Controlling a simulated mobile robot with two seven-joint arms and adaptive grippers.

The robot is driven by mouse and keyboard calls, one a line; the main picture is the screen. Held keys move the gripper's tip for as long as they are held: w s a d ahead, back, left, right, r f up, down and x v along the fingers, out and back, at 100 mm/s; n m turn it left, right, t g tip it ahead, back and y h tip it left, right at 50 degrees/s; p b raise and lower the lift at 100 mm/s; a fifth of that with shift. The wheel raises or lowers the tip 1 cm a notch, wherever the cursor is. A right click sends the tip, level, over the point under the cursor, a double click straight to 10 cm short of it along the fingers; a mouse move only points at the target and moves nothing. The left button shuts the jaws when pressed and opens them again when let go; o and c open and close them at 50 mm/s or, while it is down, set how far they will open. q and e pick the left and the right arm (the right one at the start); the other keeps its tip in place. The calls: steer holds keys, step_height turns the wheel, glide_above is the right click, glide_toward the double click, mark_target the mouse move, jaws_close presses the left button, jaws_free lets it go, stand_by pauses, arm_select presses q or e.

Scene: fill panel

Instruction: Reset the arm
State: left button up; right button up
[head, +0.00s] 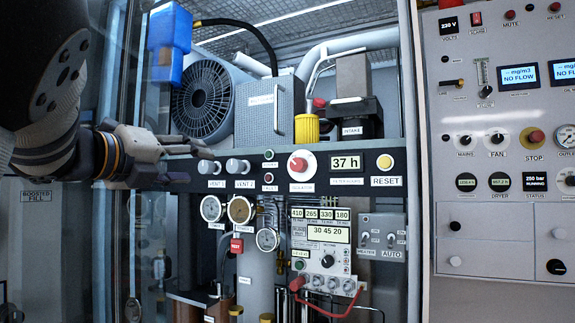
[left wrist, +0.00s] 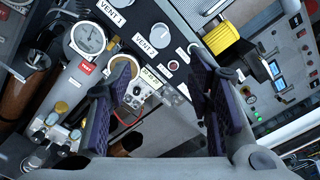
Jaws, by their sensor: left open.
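My left arm (head: 55,130) comes in from the left in the head view. Its gripper (head: 208,160) is in front of the left part of the panel, near the vent 1 knob (head: 209,167). In the left wrist view the two dark padded fingers of this gripper (left wrist: 158,108) are spread wide with nothing between them. The panel's gauges and labels show behind them, tilted. My right arm and gripper are in neither view.
The dark control strip holds a vent 2 knob (head: 237,167), a red knob (head: 298,164) and a yellow reset button (head: 384,161). Gauges (head: 240,209) and a test unit (head: 322,250) are below. A fan unit (head: 204,98) stands above. A grey control panel (head: 505,130) is at the right.

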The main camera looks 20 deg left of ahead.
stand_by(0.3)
